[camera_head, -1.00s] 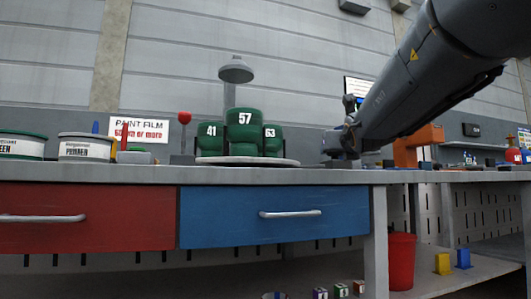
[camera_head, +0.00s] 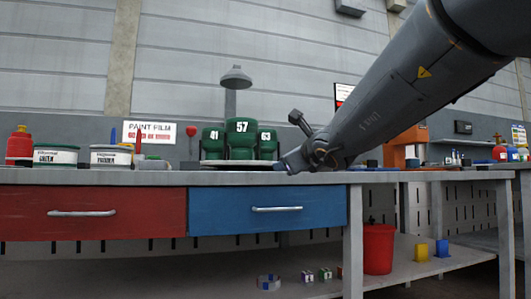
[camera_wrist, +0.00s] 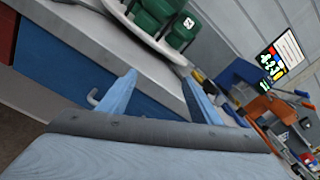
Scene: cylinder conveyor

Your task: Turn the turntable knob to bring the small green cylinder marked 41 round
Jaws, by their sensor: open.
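The small green cylinder marked 41 (camera_head: 213,141) stands upright at the left of the turntable, beside the larger green cylinder marked 57 (camera_head: 241,140). A green cylinder marked 63 (camera_head: 266,143) stands at the right. The white turntable disc also shows in the wrist view (camera_wrist: 134,22), its rim near the bench edge. A red ball knob (camera_head: 192,131) on a thin stem stands left of the turntable. My gripper, seen in the wrist view (camera_wrist: 159,88), is open and empty, its blue fingers apart. It is right of the turntable in the head view, away from the knob.
The bench has a red drawer (camera_head: 90,213) and a blue drawer (camera_head: 268,210), both shut. Paint tins (camera_head: 110,156) and a red bottle (camera_head: 19,146) stand at the left. A grey lamp-shaped post (camera_head: 235,78) rises behind the cylinders. A red bucket (camera_head: 378,248) is on the lower shelf.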

